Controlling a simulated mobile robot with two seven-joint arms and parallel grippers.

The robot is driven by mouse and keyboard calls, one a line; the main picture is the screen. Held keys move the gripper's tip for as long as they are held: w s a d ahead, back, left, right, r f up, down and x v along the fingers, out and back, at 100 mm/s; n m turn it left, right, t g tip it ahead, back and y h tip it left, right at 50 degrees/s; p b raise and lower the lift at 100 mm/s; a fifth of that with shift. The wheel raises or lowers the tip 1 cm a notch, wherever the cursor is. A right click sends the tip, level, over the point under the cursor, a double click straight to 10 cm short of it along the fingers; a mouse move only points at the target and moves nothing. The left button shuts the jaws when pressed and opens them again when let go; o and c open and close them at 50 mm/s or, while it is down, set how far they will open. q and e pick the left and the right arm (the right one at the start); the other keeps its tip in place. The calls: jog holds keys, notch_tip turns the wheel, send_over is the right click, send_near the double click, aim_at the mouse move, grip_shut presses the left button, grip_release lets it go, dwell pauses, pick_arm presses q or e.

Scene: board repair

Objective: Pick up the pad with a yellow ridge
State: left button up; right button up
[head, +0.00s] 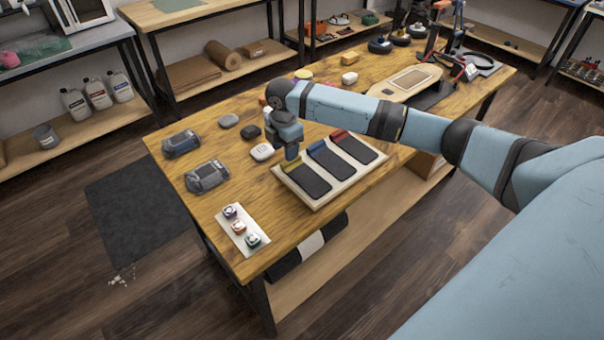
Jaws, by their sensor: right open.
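The pad with a yellow ridge (309,182) is dark and lies at the left end of a pale tray (315,206) on the wooden table. Beside it on the tray lie a pad with a blue ridge (333,167) and a pad with a red ridge (354,147). My right gripper (292,154) points down at the far end of the yellow-ridged pad, right over its ridge, and partly hides it. The gripper is open; I cannot tell whether its fingers touch the ridge. My left gripper is not in view.
Two grey devices (207,178) lie at the table's left. A white card (231,229) with small coloured parts lies near the front left corner. A small white case (262,152) sits just left of my gripper. A board (405,81) lies farther back right.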

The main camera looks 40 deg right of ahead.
aim_at(306, 175)
notch_tip(306, 175, down, 4)
jog(key=shift+d+r+b, duration=0.1)
jog(key=shift+d+b, duration=0.05)
jog(key=shift+b, duration=0.2)
jog(key=shift+f, duration=0.55)
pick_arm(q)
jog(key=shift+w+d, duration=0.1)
pick_arm(e)
jog(key=shift+c, duration=0.5)
grip_shut()
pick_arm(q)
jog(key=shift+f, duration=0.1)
pick_arm(e)
jog(key=shift+r, duration=0.1)
